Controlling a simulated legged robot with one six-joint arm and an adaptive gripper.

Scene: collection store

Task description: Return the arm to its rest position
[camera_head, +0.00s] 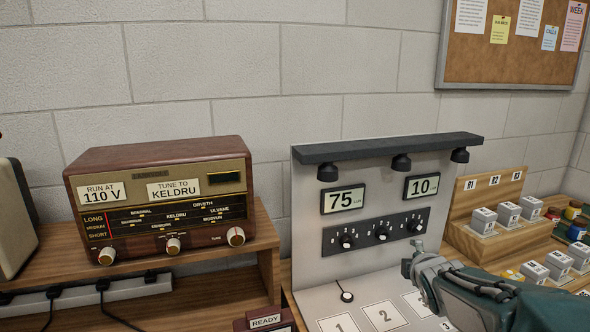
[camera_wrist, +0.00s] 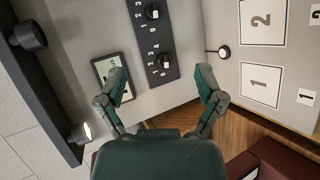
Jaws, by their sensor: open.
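My gripper (camera_head: 408,268) shows at the lower right of the head view, in front of the grey panel (camera_head: 300,220) and above its base. In the wrist view my gripper (camera_wrist: 162,82) has its two fingers spread apart with nothing between them. Behind the fingers are the panel's black knob strip (camera_wrist: 153,40) and a small display (camera_wrist: 108,72). The fingers look clear of the panel, though the exact gap cannot be told. My forearm enters from the lower right of the head view and hides part of the bench.
A wooden radio (camera_head: 160,190) stands on a shelf at left. Numbered squares (camera_head: 384,316) and a round button (camera_head: 346,296) lie on the panel's base. A lamp bar (camera_head: 390,147) overhangs the panel. A wooden rack (camera_head: 470,235) with white blocks stands at right, beside small jars (camera_head: 575,229).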

